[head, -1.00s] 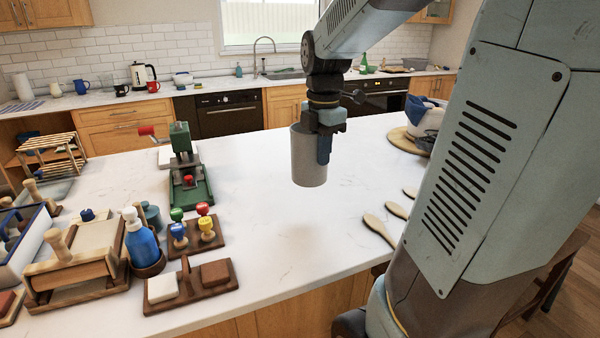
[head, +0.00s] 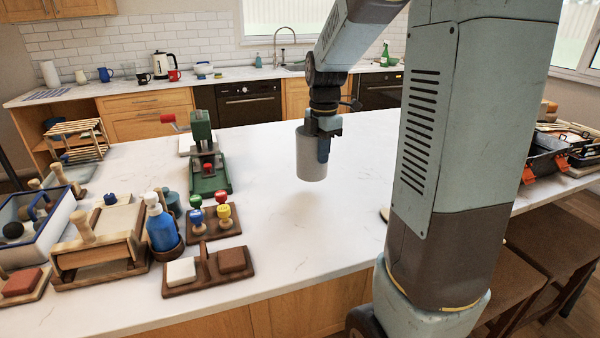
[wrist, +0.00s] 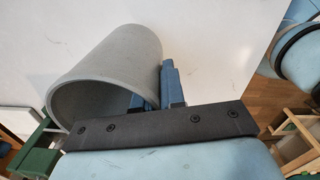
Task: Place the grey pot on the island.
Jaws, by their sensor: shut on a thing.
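The grey pot (head: 311,160) is a plain cylinder held upright above the white island top (head: 275,228), with a soft shadow on the surface below it. My gripper (head: 323,138) is shut on the pot's right wall. In the wrist view the grey pot (wrist: 105,70) shows its open mouth, and the blue fingers of my gripper (wrist: 160,88) grip its rim, one inside and one outside. The pot looks empty in the part I see.
Left of the pot stands a green press (head: 205,155). A stamp stand (head: 215,222), a blue pump bottle (head: 160,225) and a wooden block tray (head: 208,272) crowd the left front. The island's middle is clear. Brown stools (head: 505,260) stand at the right.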

